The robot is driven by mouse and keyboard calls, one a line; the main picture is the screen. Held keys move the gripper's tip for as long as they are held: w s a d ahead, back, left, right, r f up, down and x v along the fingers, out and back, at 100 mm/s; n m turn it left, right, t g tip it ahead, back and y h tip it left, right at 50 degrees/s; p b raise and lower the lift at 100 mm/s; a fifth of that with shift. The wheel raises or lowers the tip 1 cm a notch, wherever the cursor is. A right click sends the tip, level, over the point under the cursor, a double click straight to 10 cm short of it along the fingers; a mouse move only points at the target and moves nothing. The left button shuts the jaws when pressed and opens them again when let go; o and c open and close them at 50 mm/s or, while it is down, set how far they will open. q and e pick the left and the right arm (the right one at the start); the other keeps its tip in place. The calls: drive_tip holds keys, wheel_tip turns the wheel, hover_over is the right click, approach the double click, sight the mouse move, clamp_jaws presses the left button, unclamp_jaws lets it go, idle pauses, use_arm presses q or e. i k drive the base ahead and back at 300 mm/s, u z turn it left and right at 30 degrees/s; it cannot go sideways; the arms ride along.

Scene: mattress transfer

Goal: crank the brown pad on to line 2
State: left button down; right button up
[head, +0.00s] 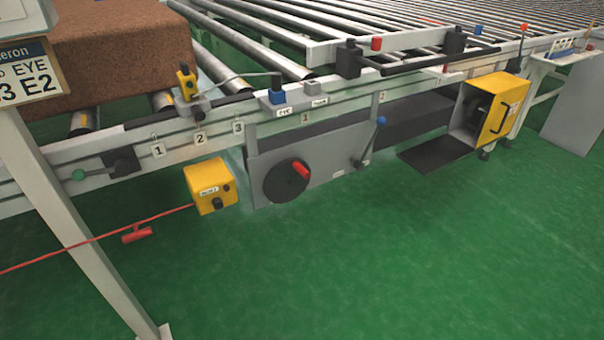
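The brown pad (130,50) lies flat on the rollers at the upper left, cut off by the top edge. A white post hides part of its left side. Number plates 1 (159,150), 2 (199,138) and 3 (238,128) hang along the near rail. A black crank wheel (278,188) with a red handle (301,170) sits on the grey panel (335,156) below the rail. The handle points to the upper right. A lever with a blue knob (381,120) stands at the panel's right, near another plate 2 (381,97). Neither gripper is in view.
A yellow box (209,187) hangs below the rail. A red pull cord (100,235) crosses the lower left, near the white post (70,220). A yellow cabinet (502,107) stands open at right. The green floor (400,260) in front is clear.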

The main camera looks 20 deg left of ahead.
sight(288, 179)
drive_tip(key=z, duration=0.05)
drive_tip(key=i, duration=1.15)
drive_tip(key=u, duration=0.45)
